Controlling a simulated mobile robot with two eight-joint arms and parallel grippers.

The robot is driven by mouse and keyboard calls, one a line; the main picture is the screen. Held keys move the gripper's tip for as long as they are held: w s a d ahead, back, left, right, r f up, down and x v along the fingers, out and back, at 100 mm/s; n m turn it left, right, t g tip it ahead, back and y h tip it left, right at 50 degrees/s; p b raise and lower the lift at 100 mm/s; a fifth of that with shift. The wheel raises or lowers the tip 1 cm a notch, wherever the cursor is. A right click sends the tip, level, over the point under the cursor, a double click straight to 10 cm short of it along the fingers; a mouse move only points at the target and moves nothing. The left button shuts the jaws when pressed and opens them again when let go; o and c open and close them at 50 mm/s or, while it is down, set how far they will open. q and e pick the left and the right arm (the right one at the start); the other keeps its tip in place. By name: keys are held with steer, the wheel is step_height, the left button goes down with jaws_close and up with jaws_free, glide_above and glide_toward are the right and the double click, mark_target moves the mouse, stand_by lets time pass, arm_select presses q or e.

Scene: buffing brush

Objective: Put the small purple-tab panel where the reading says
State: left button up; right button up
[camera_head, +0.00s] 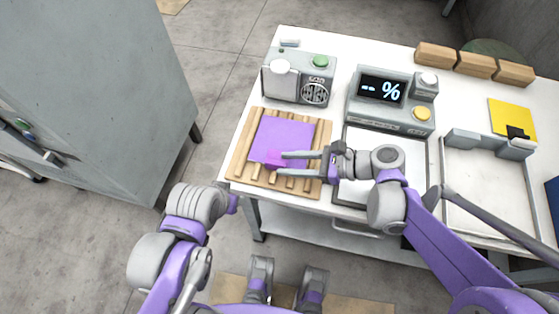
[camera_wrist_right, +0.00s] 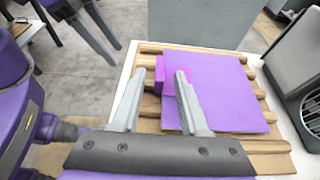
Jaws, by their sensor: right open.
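The purple panel (camera_head: 283,138) lies flat on a slatted wooden rack (camera_head: 239,166) at the table's left front. Its small brighter purple tab (camera_head: 273,157) sticks out at the panel's near edge. My right gripper (camera_head: 282,162) is open at the tab. In the right wrist view the tab (camera_wrist_right: 159,75) shows between the fingertips (camera_wrist_right: 160,73), with the panel (camera_wrist_right: 225,95) beyond. I cannot tell whether a finger touches it. The grey meter (camera_head: 390,98) has a dark display (camera_head: 382,89) showing dashes and a percent sign.
A grey device with a green button (camera_head: 320,61) and round grille stands behind the rack. A light framed plate (camera_head: 354,160) lies before the meter. Wooden blocks (camera_head: 475,65), a yellow panel (camera_head: 508,115) and a clamp-topped tray (camera_head: 482,200) are at right. A grey cabinet (camera_head: 85,80) stands left.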

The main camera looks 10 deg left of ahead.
steer(key=v, duration=0.8)
steer(key=shift+d+r+p, duration=0.15)
steer(key=shift+d+p, duration=0.15)
steer(key=shift+d, duration=0.05)
stand_by(1.8)
